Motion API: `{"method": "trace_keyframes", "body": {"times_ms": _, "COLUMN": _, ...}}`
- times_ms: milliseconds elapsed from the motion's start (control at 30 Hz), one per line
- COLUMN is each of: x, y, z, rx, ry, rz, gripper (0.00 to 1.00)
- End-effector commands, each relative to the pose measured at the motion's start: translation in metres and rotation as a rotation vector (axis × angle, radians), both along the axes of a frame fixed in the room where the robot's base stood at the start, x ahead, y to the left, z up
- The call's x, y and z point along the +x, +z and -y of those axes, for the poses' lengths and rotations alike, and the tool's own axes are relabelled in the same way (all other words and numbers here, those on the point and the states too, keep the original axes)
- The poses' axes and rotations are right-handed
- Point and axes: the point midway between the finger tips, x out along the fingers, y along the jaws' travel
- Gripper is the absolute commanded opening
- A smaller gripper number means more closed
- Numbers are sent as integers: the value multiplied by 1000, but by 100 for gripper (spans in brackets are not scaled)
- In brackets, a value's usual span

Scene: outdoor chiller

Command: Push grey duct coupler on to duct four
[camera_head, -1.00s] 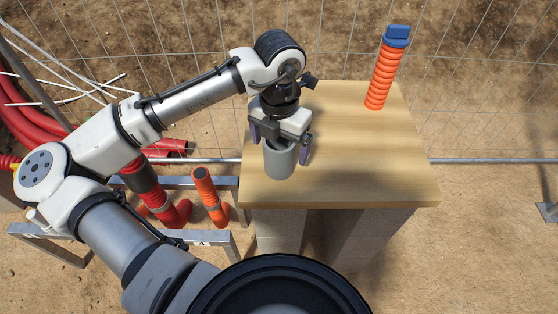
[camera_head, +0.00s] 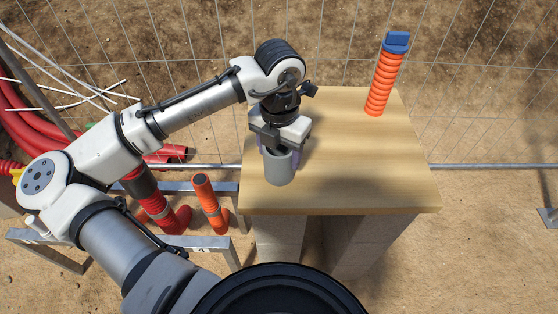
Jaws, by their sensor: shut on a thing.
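The grey duct coupler (camera_head: 280,170) is an open-topped grey cylinder standing upright on the wooden table, near its left front part. My gripper (camera_head: 279,153) reaches down from above and is shut on the coupler, with purple-lined fingers at its upper sides. To the left of the table, low down, an orange ribbed duct (camera_head: 209,200) stands tilted in a metal frame. Beside it is a red duct (camera_head: 157,207) with a dark grey sleeve (camera_head: 138,182) on its upper end. I cannot read which of them is duct four.
An orange ribbed duct with a blue cap (camera_head: 383,80) stands at the back right of the table (camera_head: 370,180). The metal frame (camera_head: 215,246) is left of the table. Red pipes lie at the far left, and a wire fence runs behind. The table's right side is clear.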

Motion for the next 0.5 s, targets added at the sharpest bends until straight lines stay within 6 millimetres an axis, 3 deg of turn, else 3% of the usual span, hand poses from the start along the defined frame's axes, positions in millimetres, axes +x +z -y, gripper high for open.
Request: {"method": "trace_keyframes", "body": {"times_ms": 500, "x": 0, "y": 50, "z": 1, "rx": -2, "ry": 0, "rz": 1, "gripper": 21}}
